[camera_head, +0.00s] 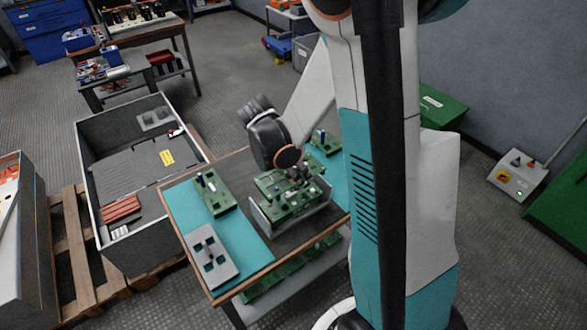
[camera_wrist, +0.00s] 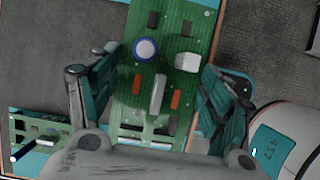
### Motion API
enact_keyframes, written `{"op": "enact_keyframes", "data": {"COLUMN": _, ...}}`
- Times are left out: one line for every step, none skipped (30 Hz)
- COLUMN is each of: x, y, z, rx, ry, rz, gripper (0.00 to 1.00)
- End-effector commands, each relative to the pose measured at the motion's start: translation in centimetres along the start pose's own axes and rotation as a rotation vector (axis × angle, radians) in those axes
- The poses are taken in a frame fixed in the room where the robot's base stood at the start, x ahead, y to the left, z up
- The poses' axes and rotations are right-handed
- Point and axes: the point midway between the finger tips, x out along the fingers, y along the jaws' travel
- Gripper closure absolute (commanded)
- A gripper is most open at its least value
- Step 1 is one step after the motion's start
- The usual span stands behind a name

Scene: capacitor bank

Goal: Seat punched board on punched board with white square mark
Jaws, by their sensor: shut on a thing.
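My gripper (camera_head: 296,174) is over the work table, shut on a green punched board (camera_wrist: 150,68). In the wrist view, my gripper's fingers (camera_wrist: 158,95) stand on either side of this board. It carries a round blue-and-white part, a white square block, orange parts and a pale upright bar; window-like holes show near its lower end. In the head view, green boards (camera_head: 290,203) lie under my gripper at a grey holder (camera_head: 262,226); where one ends and another begins is unclear. Another green board (camera_head: 218,199) lies on the teal mat. I cannot single out a white square mark on a lower board.
A grey plate with square holes (camera_head: 203,243) lies at the table's front left on the teal mat (camera_head: 181,214). More green boards (camera_head: 268,281) are on the lower shelf. A large grey crate (camera_head: 95,158) stands left of the table. Bare mat lies between plate and left board.

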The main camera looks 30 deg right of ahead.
Motion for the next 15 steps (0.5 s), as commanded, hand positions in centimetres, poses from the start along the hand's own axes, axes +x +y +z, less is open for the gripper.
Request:
{"op": "enact_keyframes", "data": {"x": 0.1, "y": -0.1, "z": 0.1, "rx": -0.008, "ry": 0.0, "rz": 0.004, "gripper": 0.55}}
{"op": "enact_keyframes", "data": {"x": 0.1, "y": -0.1, "z": 0.1, "rx": -0.013, "ry": 0.0, "rz": 0.005, "gripper": 0.55}}
{"op": "enact_keyframes", "data": {"x": 0.2, "y": 0.0, "z": 0.1, "rx": -0.016, "ry": 0.0, "rz": 0.006, "gripper": 0.55}}
{"op": "enact_keyframes", "data": {"x": 0.2, "y": 0.0, "z": 0.0, "rx": -0.016, "ry": 0.0, "rz": 0.006, "gripper": 0.55}}
{"op": "enact_keyframes", "data": {"x": 0.3, "y": 0.0, "z": 0.0, "rx": -0.016, "ry": 0.0, "rz": 0.006, "gripper": 0.55}}
{"op": "enact_keyframes", "data": {"x": 0.5, "y": 0.0, "z": -0.1, "rx": -0.016, "ry": 0.0, "rz": 0.006, "gripper": 0.55}}
{"op": "enact_keyframes", "data": {"x": 0.6, "y": 0.0, "z": -0.2, "rx": -0.015, "ry": 0.0, "rz": 0.006, "gripper": 0.55}}
{"op": "enact_keyframes", "data": {"x": 0.8, "y": 0.0, "z": -0.2, "rx": -0.015, "ry": 0.0, "rz": 0.006, "gripper": 0.55}}
{"op": "enact_keyframes", "data": {"x": 1.0, "y": 0.0, "z": -0.3, "rx": -0.015, "ry": 0.0, "rz": 0.006, "gripper": 0.55}}
{"op": "enact_keyframes", "data": {"x": 1.2, "y": 0.0, "z": -0.4, "rx": -0.015, "ry": 0.001, "rz": 0.006, "gripper": 0.55}}
{"op": "enact_keyframes", "data": {"x": 1.4, "y": 0.0, "z": -0.5, "rx": -0.014, "ry": 0.001, "rz": 0.006, "gripper": 0.55}}
{"op": "enact_keyframes", "data": {"x": 1.7, "y": 0.0, "z": -0.6, "rx": -0.014, "ry": 0.001, "rz": 0.005, "gripper": 0.55}}
{"op": "enact_keyframes", "data": {"x": 2.0, "y": 0.0, "z": -0.7, "rx": -0.014, "ry": 0.001, "rz": 0.005, "gripper": 0.55}}
{"op": "enact_keyframes", "data": {"x": 2.2, "y": 0.0, "z": -0.8, "rx": -0.014, "ry": 0.001, "rz": 0.005, "gripper": 0.55}}
{"op": "enact_keyframes", "data": {"x": 2.6, "y": 0.0, "z": -1.0, "rx": -0.014, "ry": 0.001, "rz": 0.005, "gripper": 0.55}}
